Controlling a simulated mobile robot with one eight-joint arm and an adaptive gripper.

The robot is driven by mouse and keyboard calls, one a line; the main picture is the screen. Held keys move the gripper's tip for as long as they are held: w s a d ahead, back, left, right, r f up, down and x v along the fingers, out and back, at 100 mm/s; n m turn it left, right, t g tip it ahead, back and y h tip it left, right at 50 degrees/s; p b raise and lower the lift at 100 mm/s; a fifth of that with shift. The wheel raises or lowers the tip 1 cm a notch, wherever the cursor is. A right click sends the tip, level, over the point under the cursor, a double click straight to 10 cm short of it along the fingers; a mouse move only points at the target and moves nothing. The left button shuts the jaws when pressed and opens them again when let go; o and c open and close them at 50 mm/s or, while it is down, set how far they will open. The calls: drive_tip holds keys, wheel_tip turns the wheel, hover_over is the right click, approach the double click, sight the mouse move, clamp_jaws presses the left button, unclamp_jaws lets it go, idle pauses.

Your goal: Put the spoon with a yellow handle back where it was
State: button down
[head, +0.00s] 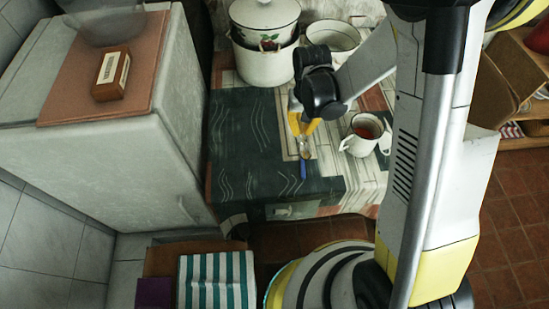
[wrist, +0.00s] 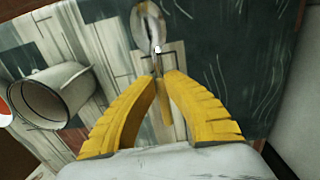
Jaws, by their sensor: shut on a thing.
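My gripper (wrist: 158,76) is shut on the spoon with a yellow handle (wrist: 165,104). In the wrist view the yellow handle shows between my yellow fingers. The spoon's metal bowl (wrist: 149,27) points away from my gripper over the patterned table. In the head view my gripper (head: 303,130) is over the table (head: 245,140), left of the white enamel mug (head: 364,132). A small blue piece (head: 303,170) shows just below the fingertips there; I cannot tell what it belongs to. The gap between spoon and table is unclear.
A lidded white pot with fruit decoration (head: 262,40) and an open white pot (head: 335,36) stand at the back of the table. A white cabinet (head: 130,140) rises at left. The dark table area left of my gripper is clear.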

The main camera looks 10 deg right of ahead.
drive_tip(key=b, duration=0.3)
hover_over(272, 160)
wheel_tip(272, 160, down, 6)
drive_tip(key=shift+r, duration=0.1)
drive_tip(key=shift+f+b, duration=0.85)
drive_tip(key=shift+f, duration=1.15)
drive_tip(key=shift+f, duration=0.1)
drive_tip(key=c, duration=1.8)
unclamp_jaws()
drive_tip(key=shift+o, duration=1.2)
